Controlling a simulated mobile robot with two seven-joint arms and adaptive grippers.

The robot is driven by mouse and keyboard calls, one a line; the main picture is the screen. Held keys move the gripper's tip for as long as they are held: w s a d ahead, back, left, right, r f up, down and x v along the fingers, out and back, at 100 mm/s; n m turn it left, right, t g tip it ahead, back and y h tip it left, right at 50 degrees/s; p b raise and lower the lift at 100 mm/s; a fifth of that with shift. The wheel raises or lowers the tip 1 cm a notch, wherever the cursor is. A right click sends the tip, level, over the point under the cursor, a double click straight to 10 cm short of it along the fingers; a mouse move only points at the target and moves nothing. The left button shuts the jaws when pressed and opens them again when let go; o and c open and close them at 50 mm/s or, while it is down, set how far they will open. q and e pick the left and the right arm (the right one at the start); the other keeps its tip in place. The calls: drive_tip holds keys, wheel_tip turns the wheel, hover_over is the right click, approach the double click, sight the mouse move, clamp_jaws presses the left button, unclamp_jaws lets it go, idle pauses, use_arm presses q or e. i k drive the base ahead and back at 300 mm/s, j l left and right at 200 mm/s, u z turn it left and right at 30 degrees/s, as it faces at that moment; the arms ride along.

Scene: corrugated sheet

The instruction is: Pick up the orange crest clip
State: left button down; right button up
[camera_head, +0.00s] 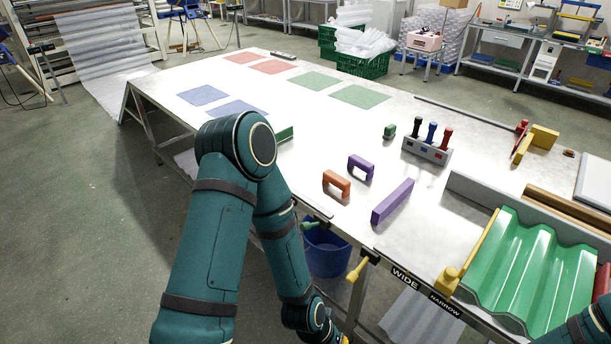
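The orange crest clip (336,184), a small bridge-shaped piece, stands on the metal table (310,145) near its front edge, nothing touching it. A similar purple clip (361,166) stands just behind and to its right. My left arm hangs left of the clip and reaches down in front of the table edge. Its gripper lies at or below the bottom border and I cannot see its fingers. Only a bit of my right arm shows in the bottom right corner; its gripper is out of view.
A purple bar (392,202) lies right of the clips. A grey holder (427,150) carries three handled tools. A green corrugated sheet (530,262) sits in a form at the right. Yellow handles (362,268) project at the front edge. A blue bucket (326,250) stands below.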

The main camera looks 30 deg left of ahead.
sight(328, 176)
drive_tip(key=u, duration=0.65)
drive_tip(key=z, duration=1.4)
drive_tip(key=u, duration=1.4)
